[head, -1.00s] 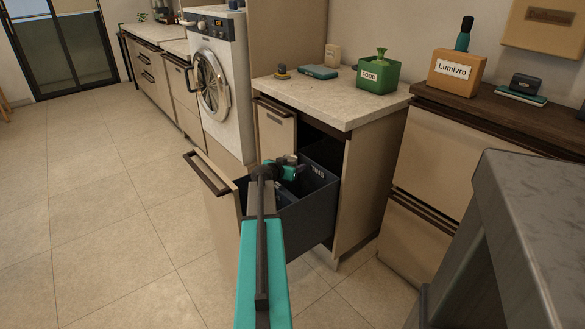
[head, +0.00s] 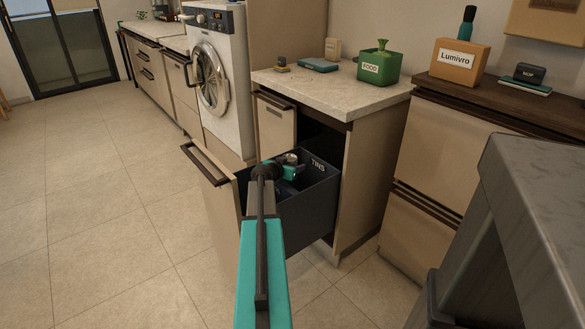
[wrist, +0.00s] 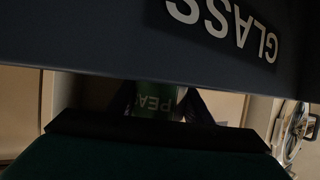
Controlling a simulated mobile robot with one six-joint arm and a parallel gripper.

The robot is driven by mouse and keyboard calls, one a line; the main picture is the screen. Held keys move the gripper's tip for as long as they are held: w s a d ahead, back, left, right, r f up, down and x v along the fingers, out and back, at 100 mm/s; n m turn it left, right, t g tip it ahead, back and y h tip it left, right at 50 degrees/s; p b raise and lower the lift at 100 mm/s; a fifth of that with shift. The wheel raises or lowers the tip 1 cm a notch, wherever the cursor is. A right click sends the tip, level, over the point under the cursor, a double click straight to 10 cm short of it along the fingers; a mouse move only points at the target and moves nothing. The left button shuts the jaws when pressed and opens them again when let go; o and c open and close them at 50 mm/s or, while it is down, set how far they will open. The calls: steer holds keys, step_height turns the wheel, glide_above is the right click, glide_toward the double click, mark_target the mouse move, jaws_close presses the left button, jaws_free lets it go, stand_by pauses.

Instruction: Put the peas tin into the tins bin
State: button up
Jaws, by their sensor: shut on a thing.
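The tins bin (head: 315,205) is a dark blue-grey bin marked TINS in the pulled-out drawer under the counter. My gripper (wrist: 160,108) is low at the drawer, behind my arm in the head view, where its fingers cannot be made out clearly. In the wrist view it is shut on the peas tin (wrist: 155,99), a green tin with the letters PEA showing between the dark fingers. A dark wall marked GLASS (wrist: 225,28) fills the top of the wrist view, close to the camera. How deep the tin sits relative to the bin rim is unclear.
The drawer front (head: 215,205) stands out into the floor space. The counter (head: 335,92) above holds a green FOOD caddy (head: 379,66) and small items. A washing machine (head: 215,80) stands to the left. A grey surface (head: 535,210) is close at right. The tiled floor at left is clear.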

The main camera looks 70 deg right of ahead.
steer(key=shift+f+b, duration=1.15)
steer(key=o, duration=1.1)
steer(key=shift+o, duration=0.2)
step_height(320, 180, up, 25)
steer(key=p, duration=0.9)
steer(key=shift+r, duration=0.2)
stand_by(0.4)
steer(key=shift+s+r, duration=0.1)
stand_by(0.3)
